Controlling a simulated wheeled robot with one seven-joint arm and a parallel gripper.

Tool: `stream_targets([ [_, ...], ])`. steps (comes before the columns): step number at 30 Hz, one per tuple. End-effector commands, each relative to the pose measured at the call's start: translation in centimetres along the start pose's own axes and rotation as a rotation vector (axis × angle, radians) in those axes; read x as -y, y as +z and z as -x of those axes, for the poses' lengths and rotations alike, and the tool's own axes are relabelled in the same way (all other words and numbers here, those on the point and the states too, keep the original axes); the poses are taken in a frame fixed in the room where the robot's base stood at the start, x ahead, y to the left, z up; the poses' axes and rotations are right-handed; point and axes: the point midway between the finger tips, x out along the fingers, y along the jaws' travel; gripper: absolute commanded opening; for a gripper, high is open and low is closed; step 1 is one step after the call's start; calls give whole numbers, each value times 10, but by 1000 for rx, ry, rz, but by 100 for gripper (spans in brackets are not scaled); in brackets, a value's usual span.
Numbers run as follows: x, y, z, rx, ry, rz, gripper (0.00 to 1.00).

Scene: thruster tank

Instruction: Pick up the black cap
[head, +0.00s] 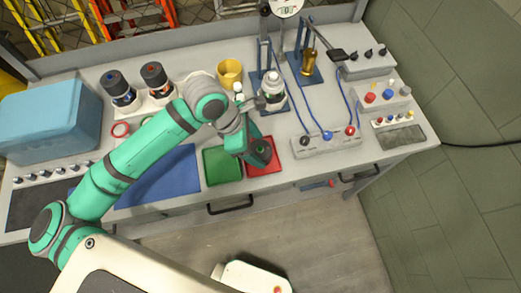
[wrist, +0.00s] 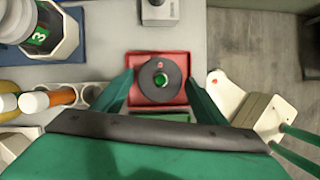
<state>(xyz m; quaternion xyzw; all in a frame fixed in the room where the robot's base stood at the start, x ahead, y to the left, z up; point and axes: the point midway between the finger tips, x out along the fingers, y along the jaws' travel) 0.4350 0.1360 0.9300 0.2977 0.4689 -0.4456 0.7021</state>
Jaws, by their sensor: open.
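The black cap (wrist: 150,90) is a round dark disc with a green centre and a small red mark. It lies over the red tray (wrist: 184,61) in the wrist view. My gripper (wrist: 161,92) is open, with one green finger to the left of the cap and one to the right. Gaps show between the fingers and the cap. In the head view my gripper (head: 257,153) reaches down over the red tray (head: 272,166) and mostly hides the cap. I cannot tell the height of the fingertips.
A green tray (head: 221,166) sits left of the red one, beside a blue mat (head: 165,180). A bottle in a holder (head: 274,97) stands just behind my gripper. A control box with cables (head: 325,142) is to the right. The bench's front edge is close.

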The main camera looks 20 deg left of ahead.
Motion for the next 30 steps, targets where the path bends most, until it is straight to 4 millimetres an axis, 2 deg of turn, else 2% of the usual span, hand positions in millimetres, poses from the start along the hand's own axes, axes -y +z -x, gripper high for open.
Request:
stream_targets([
  [6,0,0,-20,2,-1,3,66],
  [15,0,1,-23,0,-1,-1,66],
  [17,0,1,-23,0,-1,-2,54],
  [19,0,1,-23,0,-2,-2,37],
  [20,0,1,-23,0,-2,-2,35],
  [30,0,0,-22,0,-1,0,34],
])
